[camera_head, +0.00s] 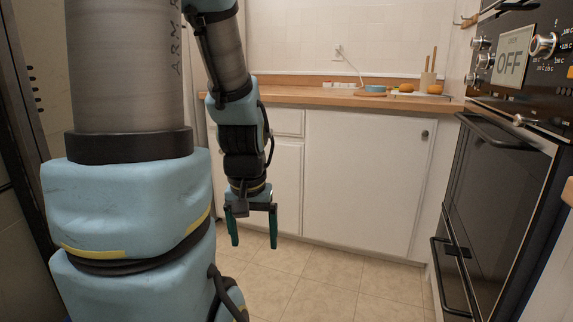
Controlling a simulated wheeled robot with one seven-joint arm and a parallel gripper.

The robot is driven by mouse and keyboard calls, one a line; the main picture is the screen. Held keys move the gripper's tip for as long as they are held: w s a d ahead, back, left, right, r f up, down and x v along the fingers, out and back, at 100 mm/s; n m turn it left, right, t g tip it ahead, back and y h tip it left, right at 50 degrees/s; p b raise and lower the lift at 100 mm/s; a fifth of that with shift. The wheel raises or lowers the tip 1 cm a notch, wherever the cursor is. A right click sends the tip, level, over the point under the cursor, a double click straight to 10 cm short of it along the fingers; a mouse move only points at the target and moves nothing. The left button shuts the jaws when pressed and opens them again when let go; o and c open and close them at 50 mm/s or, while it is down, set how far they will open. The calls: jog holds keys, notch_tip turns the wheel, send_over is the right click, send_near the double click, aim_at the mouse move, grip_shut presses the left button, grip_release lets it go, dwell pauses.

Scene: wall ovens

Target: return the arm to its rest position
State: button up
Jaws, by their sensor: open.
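My arm hangs down in front of the white cabinets, left of the middle of the head camera view. My gripper (253,228) is at its lower end and points down at the floor. Its two dark green fingers are spread apart with nothing between them. The gripper touches nothing that I can see. My own large blue and grey arm links fill the left part of the view and hide what is behind them.
A double wall oven (500,190) stands at the right, doors shut, its panel reading "OFF". White cabinets (365,180) under a wooden counter (290,97) close off the back. Oranges (435,89) and a blue bowl (375,88) sit on the counter. The tiled floor (330,290) is clear.

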notch_tip(320, 180, up, 22)
jog(key=p, duration=2)
